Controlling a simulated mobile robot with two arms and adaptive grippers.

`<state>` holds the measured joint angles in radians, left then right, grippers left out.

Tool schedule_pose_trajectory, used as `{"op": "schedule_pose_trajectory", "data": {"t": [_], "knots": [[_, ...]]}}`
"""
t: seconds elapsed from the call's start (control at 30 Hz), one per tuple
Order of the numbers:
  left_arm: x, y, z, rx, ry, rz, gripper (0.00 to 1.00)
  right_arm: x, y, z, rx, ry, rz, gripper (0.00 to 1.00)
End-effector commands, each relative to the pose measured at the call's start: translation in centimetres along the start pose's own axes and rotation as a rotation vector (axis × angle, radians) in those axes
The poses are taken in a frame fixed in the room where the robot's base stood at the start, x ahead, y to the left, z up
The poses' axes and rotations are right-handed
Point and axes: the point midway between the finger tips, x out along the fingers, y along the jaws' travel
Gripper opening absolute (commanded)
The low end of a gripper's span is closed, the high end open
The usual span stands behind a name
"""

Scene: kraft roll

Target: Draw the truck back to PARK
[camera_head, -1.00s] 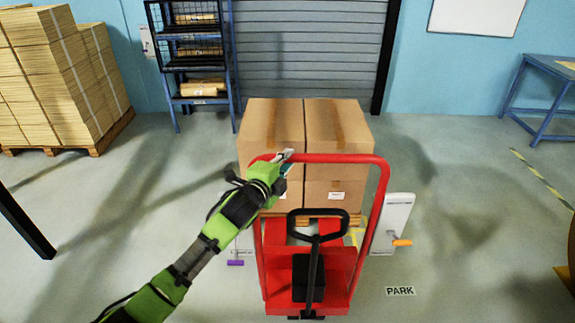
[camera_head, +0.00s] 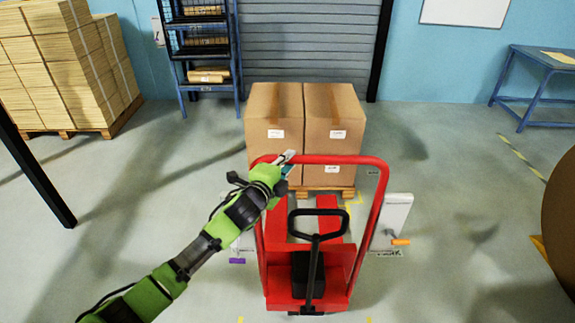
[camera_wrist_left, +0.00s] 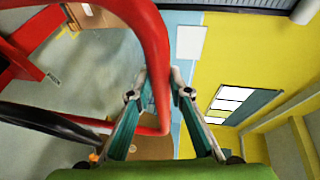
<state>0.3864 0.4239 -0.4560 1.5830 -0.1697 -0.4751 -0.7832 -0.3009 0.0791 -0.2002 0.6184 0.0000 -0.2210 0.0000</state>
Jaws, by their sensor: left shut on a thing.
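The red pallet truck (camera_head: 318,297) stands in front of me, with a tall red hoop frame and a black handle (camera_head: 316,212). My left gripper (camera_head: 285,160) is shut on the upper left of the hoop; the left wrist view shows the red tube (camera_wrist_left: 160,60) between its fingers. Beyond the truck, stacked cartons (camera_head: 304,130) stand on a wooden pallet (camera_head: 325,194). Bare stretches of the red forks show in front of the pallet; whether their tips are still under it is hidden. A floor label (camera_head: 388,252), partly covered, shows right of the truck. My right gripper is out of view.
A loaded pallet (camera_head: 60,75) and a blue shelf rack (camera_head: 205,45) stand at the back left. A dark post (camera_head: 35,170) is at the left, a blue table (camera_head: 540,85) at the back right, a large brown roll (camera_head: 562,220) at the right edge. Yellow floor marks show at the bottom.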

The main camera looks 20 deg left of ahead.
Motion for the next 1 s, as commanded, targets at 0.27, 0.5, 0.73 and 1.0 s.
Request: {"op": "schedule_pose_trajectory", "data": {"t": [0.27,0.5,0.73,1.0], "knots": [[0.0,0.1,0.0,-0.001,-0.001,0.001,0.0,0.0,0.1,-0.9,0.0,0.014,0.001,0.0],[-0.1,0.2,-0.1,-0.001,0.002,0.003,0.36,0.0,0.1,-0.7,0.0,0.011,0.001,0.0],[-0.1,0.1,-0.1,0.0,0.002,0.002,0.36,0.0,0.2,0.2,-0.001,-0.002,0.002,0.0],[-2.3,0.2,-0.1,0.001,0.002,0.002,0.36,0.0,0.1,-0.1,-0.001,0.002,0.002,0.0]]}}
